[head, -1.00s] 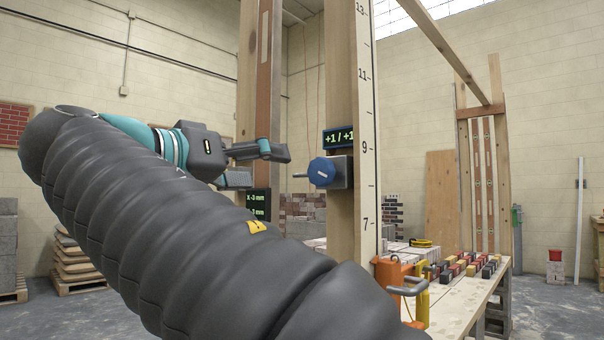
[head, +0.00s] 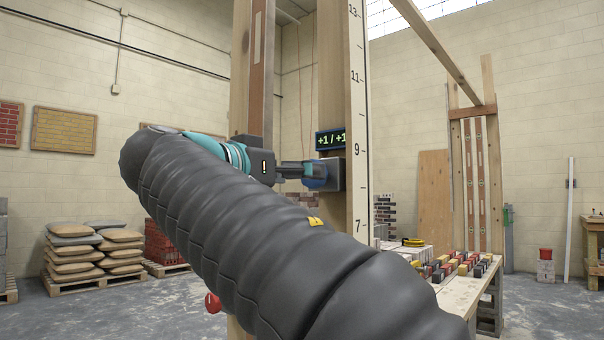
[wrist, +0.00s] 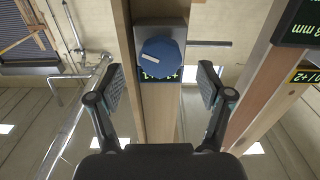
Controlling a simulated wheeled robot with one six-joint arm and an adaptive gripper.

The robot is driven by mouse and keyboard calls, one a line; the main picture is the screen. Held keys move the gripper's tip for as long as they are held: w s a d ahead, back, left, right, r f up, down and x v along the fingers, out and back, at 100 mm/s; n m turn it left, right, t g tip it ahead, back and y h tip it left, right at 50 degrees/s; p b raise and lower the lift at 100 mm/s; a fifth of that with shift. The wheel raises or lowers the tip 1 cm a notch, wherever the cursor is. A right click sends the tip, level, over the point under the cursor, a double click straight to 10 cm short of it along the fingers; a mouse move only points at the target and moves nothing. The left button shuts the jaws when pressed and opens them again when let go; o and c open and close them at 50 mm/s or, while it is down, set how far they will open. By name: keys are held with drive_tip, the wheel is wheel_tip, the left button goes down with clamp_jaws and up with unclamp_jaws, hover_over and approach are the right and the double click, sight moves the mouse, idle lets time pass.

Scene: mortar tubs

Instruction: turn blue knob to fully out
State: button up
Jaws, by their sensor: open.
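The blue knob (wrist: 161,57) sits on a grey box (wrist: 176,31) fixed to a wooden post (head: 331,105). A white mark on its face points left and slightly up in the wrist view. In the head view the knob (head: 317,177) is partly hidden behind my gripper (head: 304,172). My gripper also shows in the wrist view (wrist: 163,88), with its fingers apart to the left and right. The knob lies between and beyond the fingertips there, and I see no contact.
A numbered scale (head: 358,120) runs up the post beside the knob. A second post (head: 240,75) stands to the left. A workbench (head: 462,298) with bricks is at the lower right. Bags on a pallet (head: 92,248) stand far left.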

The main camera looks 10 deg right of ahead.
drive_tip(key=shift+x, duration=2.3)
drive_tip(key=c, duration=1.2)
